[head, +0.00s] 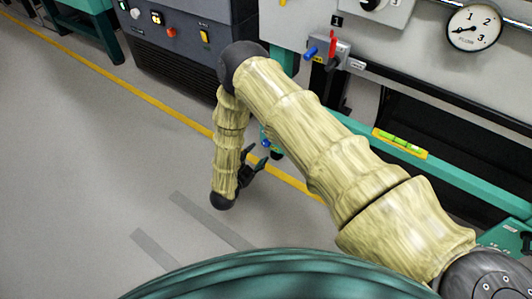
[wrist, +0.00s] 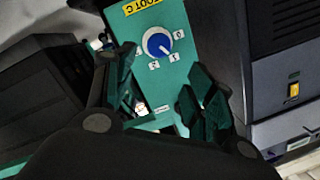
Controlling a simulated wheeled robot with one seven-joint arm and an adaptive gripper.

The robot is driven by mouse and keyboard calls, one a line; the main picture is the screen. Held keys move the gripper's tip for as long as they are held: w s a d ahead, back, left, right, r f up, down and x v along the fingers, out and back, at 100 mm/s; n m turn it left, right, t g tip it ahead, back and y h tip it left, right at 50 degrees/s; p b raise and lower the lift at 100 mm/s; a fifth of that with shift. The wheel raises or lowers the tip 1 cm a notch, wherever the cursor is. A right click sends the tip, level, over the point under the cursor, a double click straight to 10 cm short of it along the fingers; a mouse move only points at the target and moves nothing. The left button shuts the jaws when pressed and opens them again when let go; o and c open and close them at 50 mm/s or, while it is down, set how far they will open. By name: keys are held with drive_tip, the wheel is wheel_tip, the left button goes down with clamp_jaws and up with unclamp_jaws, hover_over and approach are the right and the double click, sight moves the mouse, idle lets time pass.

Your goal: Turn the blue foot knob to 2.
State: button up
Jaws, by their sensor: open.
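The blue foot knob (wrist: 158,43) sits on a green panel (wrist: 190,15) with a yellow label that reads "FOOT C", in the wrist view. A white pointer line on the knob slants to the lower right. White marks stand around it; they are small and tilted, and I cannot tell surely which the pointer meets. My gripper (wrist: 162,80) is open and empty, with its fingers spread below and to either side of the knob, apart from it. In the head view my gripper (head: 253,166) hangs low beside the green foot, where a small blue spot shows.
A grey cabinet (head: 178,40) with lit buttons stands behind. A round gauge (head: 474,26), a red lever (head: 332,43) and a spirit level (head: 400,142) on a green rail (head: 455,173) are at the right. The grey floor at the left is clear.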

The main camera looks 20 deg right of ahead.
sight(264, 145)
drive_tip(key=w+d+f+m+b, duration=0.1)
drive_tip(key=w+b, duration=0.1)
drive_tip(key=w+d+f+m+h+b, duration=0.1)
drive_tip(key=w+d+b, duration=0.1)
drive_tip(key=b, duration=0.1)
drive_tip(key=w+d+f+h+b, duration=0.1)
drive_tip(key=w+d+b, duration=0.1)
drive_tip(key=shift+w+d+m+g+b, duration=0.15)
drive_tip(key=shift+m+g+b, duration=0.25)
drive_tip(key=shift+b+x, duration=0.3)
drive_tip(key=shift+x, duration=0.6)
drive_tip(key=shift+r, duration=0.2)
drive_tip(key=shift+c, duration=0.3)
drive_tip(key=c, duration=1)
